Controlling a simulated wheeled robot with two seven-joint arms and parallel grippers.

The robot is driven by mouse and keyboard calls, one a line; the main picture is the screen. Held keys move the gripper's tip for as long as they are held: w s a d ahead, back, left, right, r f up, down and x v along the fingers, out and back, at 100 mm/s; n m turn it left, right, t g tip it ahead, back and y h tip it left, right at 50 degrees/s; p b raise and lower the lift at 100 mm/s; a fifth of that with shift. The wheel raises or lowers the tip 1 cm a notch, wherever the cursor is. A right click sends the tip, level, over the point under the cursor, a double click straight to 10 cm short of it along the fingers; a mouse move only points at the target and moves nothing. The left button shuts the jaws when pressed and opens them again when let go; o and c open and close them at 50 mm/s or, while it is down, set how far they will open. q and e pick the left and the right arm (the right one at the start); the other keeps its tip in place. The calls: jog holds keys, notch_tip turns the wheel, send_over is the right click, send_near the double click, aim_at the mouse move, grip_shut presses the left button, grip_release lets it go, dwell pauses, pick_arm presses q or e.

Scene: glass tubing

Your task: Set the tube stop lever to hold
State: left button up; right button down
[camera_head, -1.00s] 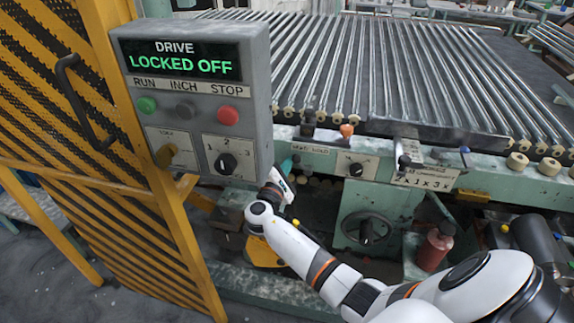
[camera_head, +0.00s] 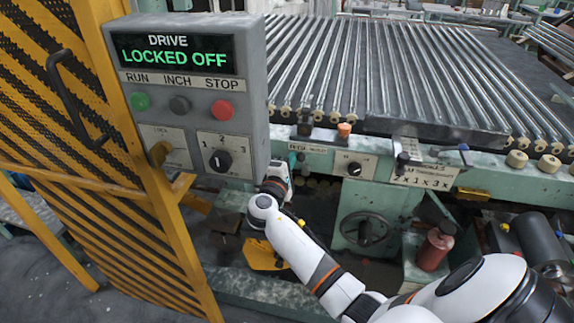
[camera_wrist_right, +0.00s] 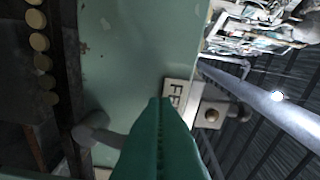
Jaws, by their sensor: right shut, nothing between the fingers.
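The plate (camera_head: 311,148) on the green front beam carries lettering too blurred to read fully here; in the right wrist view the plate (camera_wrist_right: 176,94) shows "FE". Above it stand a dark knob (camera_head: 305,127) and an orange knob (camera_head: 344,130). I cannot tell for sure which belongs to the tube stop lever, or its setting. My right gripper (camera_head: 292,159) is at the plate's left end, beside the drive box. Its green fingers (camera_wrist_right: 163,102) are shut and empty, overlapping the plate's edge in the wrist view; contact is unclear. My left gripper is out of view.
The grey drive box (camera_head: 195,100) reads "LOCKED OFF" and stands close left of my right gripper. The yellow mesh guard (camera_head: 60,130) is further left. Glass tubes (camera_head: 370,65) lie above the beam. A rotary dial (camera_head: 354,169) and a red bottle (camera_head: 436,248) are to the right.

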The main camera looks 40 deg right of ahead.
aim_at(303, 159)
jog(key=m, duration=0.1)
jog(key=s+d+m+b, duration=0.1)
jog(key=m, duration=0.1)
jog(key=s+m+b, duration=0.1)
jog(key=shift+d+r, duration=0.3)
jog(key=shift+r, duration=0.05)
jog(key=shift+s+d+r+m, duration=0.1)
jog(key=shift+s+d+m, duration=0.1)
jog(key=shift+m, duration=0.4)
jog(key=shift+s+d+b, duration=0.2)
jog(key=shift+s+b, duration=0.05)
jog(key=shift+b, duration=0.05)
jog(key=shift+s+d+m+g+y, duration=0.25)
jog(key=shift+s+m+g+y, duration=0.1)
jog(key=shift+m, duration=0.15)
